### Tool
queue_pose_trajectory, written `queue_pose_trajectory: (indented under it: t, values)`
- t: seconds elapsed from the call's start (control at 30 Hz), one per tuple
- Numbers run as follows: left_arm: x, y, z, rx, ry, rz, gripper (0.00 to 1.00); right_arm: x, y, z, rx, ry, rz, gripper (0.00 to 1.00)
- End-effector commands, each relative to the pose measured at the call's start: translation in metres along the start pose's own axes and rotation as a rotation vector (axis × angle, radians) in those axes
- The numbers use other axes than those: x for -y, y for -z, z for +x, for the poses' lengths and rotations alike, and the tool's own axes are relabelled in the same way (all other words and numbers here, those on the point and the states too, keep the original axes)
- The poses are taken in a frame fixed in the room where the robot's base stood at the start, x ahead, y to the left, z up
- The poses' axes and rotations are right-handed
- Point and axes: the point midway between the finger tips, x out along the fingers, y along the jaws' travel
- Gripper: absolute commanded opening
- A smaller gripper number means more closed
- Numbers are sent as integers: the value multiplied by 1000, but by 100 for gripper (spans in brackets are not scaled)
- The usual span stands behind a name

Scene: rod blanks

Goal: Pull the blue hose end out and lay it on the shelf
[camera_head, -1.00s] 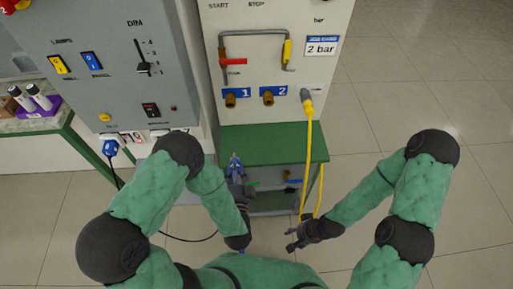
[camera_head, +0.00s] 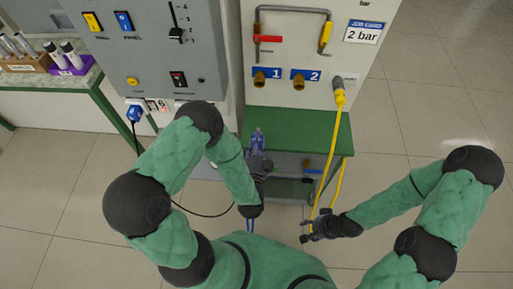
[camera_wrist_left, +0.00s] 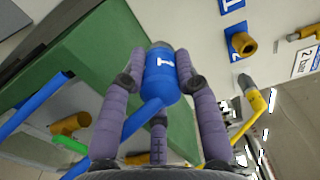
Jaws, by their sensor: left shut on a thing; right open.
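My left gripper (camera_head: 257,150) is shut on the blue hose end (camera_head: 257,138), over the green shelf (camera_head: 300,130) below the panel. In the left wrist view, the blue hose end (camera_wrist_left: 161,80) carries a white "1" mark and has a grey tip. The purple fingers (camera_wrist_left: 160,88) close around it, and its blue hose trails down to the left. The green shelf (camera_wrist_left: 110,45) shows behind it; I cannot tell whether they touch. Brass ports 1 (camera_head: 260,80) and 2 (camera_head: 298,80) on the panel are empty. My right gripper (camera_head: 308,230) is open and empty, low near the yellow hose.
A yellow hose (camera_head: 331,150) hangs from a yellow connector (camera_head: 340,97) at the panel's right. A grey cabinet (camera_head: 150,60) with switches and a blue plug (camera_head: 134,113) stands at left. A brass fitting (camera_head: 306,163) shows under the shelf. Floor at right is clear.

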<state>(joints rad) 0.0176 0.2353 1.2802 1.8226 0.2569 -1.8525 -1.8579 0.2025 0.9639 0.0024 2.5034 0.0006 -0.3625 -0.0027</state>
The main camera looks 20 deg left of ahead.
Motion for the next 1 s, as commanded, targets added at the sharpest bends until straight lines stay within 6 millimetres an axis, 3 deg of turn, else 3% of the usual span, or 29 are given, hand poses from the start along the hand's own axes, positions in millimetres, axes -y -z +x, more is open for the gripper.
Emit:
queue_pose_trajectory:
  t: [0.5,0.7,1.0]
  values:
    - [-9,0,44,2,2,0,0,-4,1,12,0,0,0,52]
    - [-26,0,44,0,0,0,0,-10,1,27,0,0,0,52]
    - [-35,0,44,0,-1,0,0,-12,1,34,0,0,0,52]
